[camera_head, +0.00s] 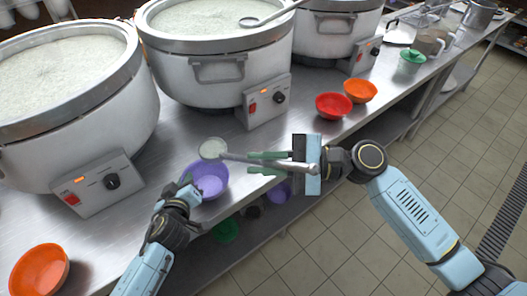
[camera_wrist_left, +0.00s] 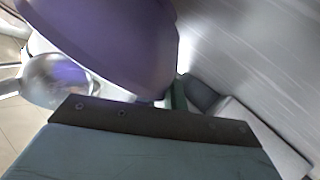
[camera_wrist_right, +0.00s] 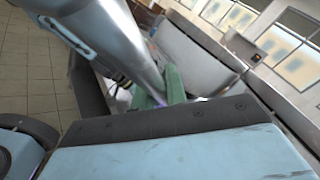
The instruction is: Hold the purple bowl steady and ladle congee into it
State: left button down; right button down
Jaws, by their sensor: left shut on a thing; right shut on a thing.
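The purple bowl (camera_head: 209,184) is near the counter's front edge, in front of the pots. Its inside shows only purple. My left gripper (camera_head: 188,188) is shut on its left side; the bowl also fills the top of the left wrist view (camera_wrist_left: 110,35). My right gripper (camera_head: 268,162) is shut on the metal ladle (camera_head: 240,158), whose handle crosses the right wrist view (camera_wrist_right: 115,45). The ladle's scoop is just behind and above the bowl's far rim and looks pale inside; whether it holds congee I cannot tell. The scoop also shows in the left wrist view (camera_wrist_left: 58,82).
Congee fills the left pot (camera_head: 100,125) and middle pot (camera_head: 190,70); another ladle (camera_head: 270,16) lies across the middle one. An orange bowl (camera_head: 40,270) sits front left. A red bowl (camera_head: 333,106) and another orange bowl (camera_head: 360,91) stand right. Bowls sit on the lower shelf.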

jog(key=f+n+g+h, duration=0.1)
jog(key=n, duration=0.1)
jog(key=f+n+g+h, duration=0.1)
jog(key=n+g, duration=0.1)
jog(key=shift+w+h, duration=0.3)
jog(key=shift+w, duration=0.05)
jog(key=n+h, duration=0.1)
jog(key=n, duration=0.1)
jog(key=n+g+h, duration=0.1)
jog(key=n+h, duration=0.1)
jog(key=shift+w+g, duration=0.15)
jog(key=shift+g, duration=0.15)
jog(key=n+h, duration=0.2)
jog(key=h, duration=0.1)
jog(key=shift+w+a+n, duration=0.1)
jog(key=shift+a+n, duration=0.1)
jog(key=shift+n, duration=0.2)
jog(key=n+h, duration=0.2)
jog(key=shift+a+h, duration=0.2)
jog(key=shift+h, duration=0.1)
jog(key=n+h, duration=0.1)
jog(key=n+t+h, duration=0.1)
jog(key=h, duration=0.1)
jog(key=n+t+h, duration=0.1)
jog(key=n, duration=0.1)
jog(key=shift+s+a+h, duration=0.25)
jog(key=shift+a+h, duration=0.05)
jog(key=shift+h, duration=0.1)
